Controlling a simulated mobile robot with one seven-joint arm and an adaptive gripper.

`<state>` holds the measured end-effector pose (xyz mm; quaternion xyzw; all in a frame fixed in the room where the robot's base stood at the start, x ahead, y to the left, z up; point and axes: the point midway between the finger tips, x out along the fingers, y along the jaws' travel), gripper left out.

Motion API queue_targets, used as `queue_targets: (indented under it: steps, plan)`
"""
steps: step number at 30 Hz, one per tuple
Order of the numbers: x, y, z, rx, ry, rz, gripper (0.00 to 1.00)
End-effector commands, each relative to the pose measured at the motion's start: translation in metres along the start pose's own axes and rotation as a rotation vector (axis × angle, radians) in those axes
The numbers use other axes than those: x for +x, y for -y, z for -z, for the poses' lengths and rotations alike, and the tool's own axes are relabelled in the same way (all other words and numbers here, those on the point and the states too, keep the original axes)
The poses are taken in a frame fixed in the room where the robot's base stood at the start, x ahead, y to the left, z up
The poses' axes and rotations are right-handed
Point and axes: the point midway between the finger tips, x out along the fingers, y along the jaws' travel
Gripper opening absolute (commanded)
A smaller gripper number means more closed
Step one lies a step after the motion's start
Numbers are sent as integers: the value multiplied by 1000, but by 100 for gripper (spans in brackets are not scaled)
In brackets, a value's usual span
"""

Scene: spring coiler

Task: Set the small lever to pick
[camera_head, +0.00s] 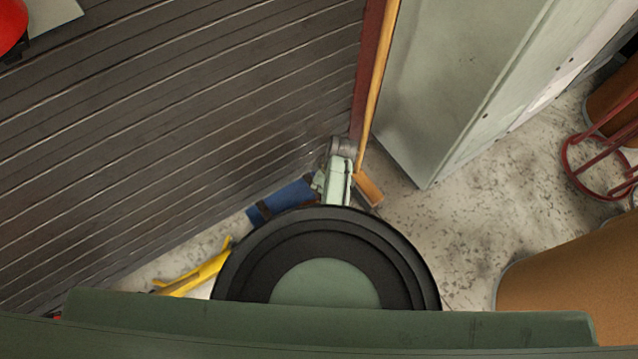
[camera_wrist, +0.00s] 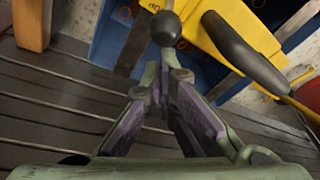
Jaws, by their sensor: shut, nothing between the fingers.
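My gripper (camera_wrist: 160,88) shows in the wrist view with its two fingers drawn together at the tips, shut and empty. A dark ball knob (camera_wrist: 165,29) on a thin stem, which looks like the small lever, stands just beyond the fingertips. I cannot tell whether they touch. No pick mark is readable, so the lever's setting cannot be told. Behind it is a blue panel (camera_wrist: 205,68) with a yellow part (camera_wrist: 238,28) and a dark grip (camera_wrist: 245,52). In the head view my own arm hides the gripper and the knob; a blue part (camera_head: 284,202) shows beside it.
A dark ribbed surface (camera_head: 190,110) fills the left of the head view. A red and yellow upright (camera_head: 378,75) and a grey-green cabinet (camera_head: 435,85) stand close to my arm. A yellow bar (camera_head: 200,274) lies lower left. A brown drum (camera_head: 575,270) is at right. Speckled floor is bare between.

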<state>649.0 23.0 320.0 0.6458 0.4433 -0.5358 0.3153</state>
Motion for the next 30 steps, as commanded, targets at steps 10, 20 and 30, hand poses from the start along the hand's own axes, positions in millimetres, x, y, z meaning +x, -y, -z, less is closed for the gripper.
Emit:
queue_targets:
  steps: [10,20,30]
  plan:
    - [-4,3,-4,-10,-48,-28,0]
    - [-7,6,-8,-20,-100,-60,0]
    - [-12,12,-16,-38,-195,-119,0]
